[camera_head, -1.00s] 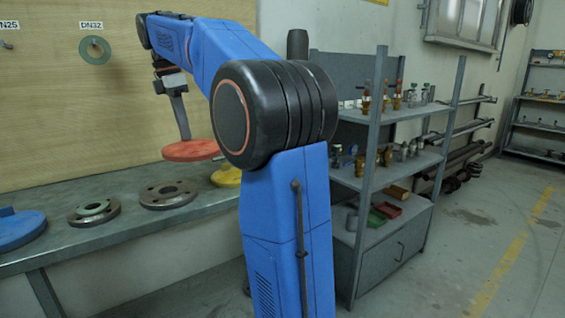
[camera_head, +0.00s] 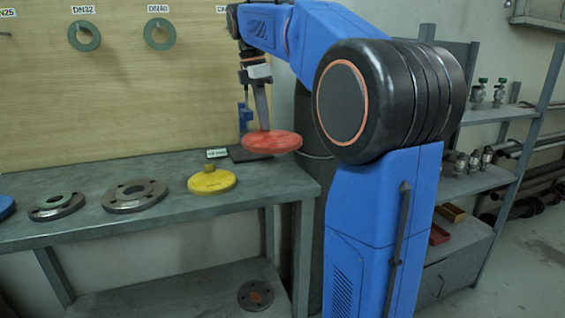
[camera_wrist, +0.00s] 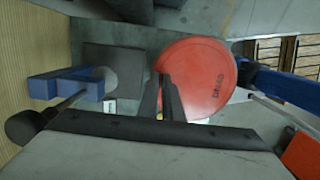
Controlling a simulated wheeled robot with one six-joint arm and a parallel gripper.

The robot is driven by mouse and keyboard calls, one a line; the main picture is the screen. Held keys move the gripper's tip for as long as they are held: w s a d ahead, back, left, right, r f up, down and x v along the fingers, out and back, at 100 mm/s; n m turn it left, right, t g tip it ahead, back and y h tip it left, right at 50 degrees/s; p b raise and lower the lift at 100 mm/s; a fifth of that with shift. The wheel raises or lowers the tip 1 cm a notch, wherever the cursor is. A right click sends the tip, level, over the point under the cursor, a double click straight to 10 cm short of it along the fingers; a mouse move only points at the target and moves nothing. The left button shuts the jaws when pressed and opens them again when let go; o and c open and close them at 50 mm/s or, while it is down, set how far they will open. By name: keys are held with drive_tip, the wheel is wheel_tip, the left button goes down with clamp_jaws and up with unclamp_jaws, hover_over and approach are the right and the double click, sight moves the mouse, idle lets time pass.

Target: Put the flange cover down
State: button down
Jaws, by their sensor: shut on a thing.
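The flange cover is a flat red disc (camera_head: 271,142) with dark lettering on its face, which shows in the wrist view (camera_wrist: 212,75). My gripper (camera_head: 263,124) is shut on it from above; its two dark fingers also show in the wrist view (camera_wrist: 161,100). The cover hangs roughly level near the right end of the bench (camera_head: 300,189). A dark square pad (camera_head: 245,153) lies partly behind it there and is beside the cover in the wrist view (camera_wrist: 112,67). The gap beneath the cover is hard to judge.
A yellow cover (camera_head: 212,181) with a knob lies left of the red one. Flanges (camera_head: 135,195) lie farther left. A blue upright fixture (camera_head: 244,117) stands behind the pad, close to my gripper. A small label (camera_head: 217,154) stands beside the pad. A dark flange (camera_head: 256,295) is below.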

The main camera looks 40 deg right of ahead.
wheel_tip(320, 180, down, 9)
idle(0.5)
drive_tip(key=c, duration=1.9)
unclamp_jaws()
drive_tip(key=shift+f, duration=0.1)
drive_tip(key=shift+c, duration=0.2)
drive_tip(key=r, duration=0.4)
drive_tip(key=a+r, duration=0.1)
drive_tip(key=r, duration=0.7)
drive_tip(key=shift+w+a, duration=0.25)
drive_tip(key=shift+a, duration=0.1)
